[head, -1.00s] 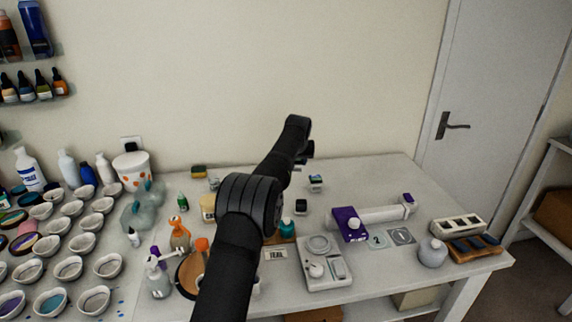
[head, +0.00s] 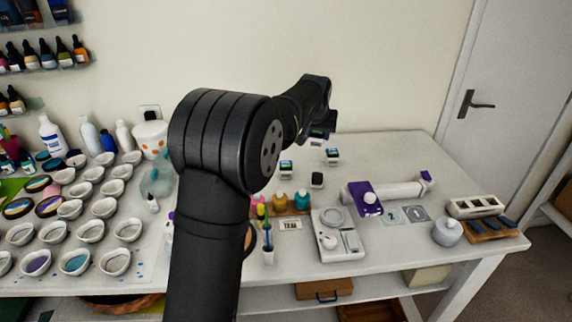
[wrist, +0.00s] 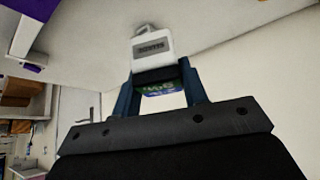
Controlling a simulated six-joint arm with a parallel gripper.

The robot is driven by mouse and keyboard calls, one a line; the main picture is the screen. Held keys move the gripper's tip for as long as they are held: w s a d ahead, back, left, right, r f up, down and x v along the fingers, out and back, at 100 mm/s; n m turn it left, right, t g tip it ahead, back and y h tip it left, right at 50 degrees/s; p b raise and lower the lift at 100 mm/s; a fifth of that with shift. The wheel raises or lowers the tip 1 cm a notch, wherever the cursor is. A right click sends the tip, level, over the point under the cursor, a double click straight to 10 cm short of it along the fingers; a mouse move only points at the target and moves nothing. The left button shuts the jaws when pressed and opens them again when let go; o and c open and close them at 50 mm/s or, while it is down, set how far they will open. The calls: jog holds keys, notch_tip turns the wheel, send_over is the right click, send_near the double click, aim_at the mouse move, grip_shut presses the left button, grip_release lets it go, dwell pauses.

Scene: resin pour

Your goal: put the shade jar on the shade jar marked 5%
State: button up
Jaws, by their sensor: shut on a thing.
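My gripper (head: 322,131) is above the back of the table in the head view, below the dark wrist of my arm. In the wrist view my gripper's blue fingers (wrist: 160,92) are shut on a small shade jar (wrist: 158,89) with a black part and a green-blue face with pale lettering. Just beyond it is a white piece with a grey label (wrist: 151,47); its print is unreadable. In the head view small dark-topped jars stand on the table: one at left (head: 286,168), one at right (head: 332,156), one nearer (head: 317,180). I cannot read which is marked 5%.
Cups (head: 75,262) fill the left. The back right tabletop is clear.

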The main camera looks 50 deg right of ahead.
jog(key=shift+s+a+r, duration=0.1)
jog(key=shift+s+a, duration=0.05)
jog(key=shift+a, duration=0.25)
jog(key=shift+s+a+r, duration=0.1)
jog(key=shift+a, duration=0.3)
jog(key=shift+w+a+f, duration=0.1)
jog(key=shift+w+f, duration=0.1)
jog(key=shift+w, duration=0.1)
send_over(286, 164)
notch_tip(286, 164, down, 7)
jog(key=shift+w+r, duration=0.1)
jog(key=shift+r, duration=0.05)
jog(key=shift+f, duration=1.9)
jog(key=shift+f, duration=0.15)
jog(key=o, duration=1.1)
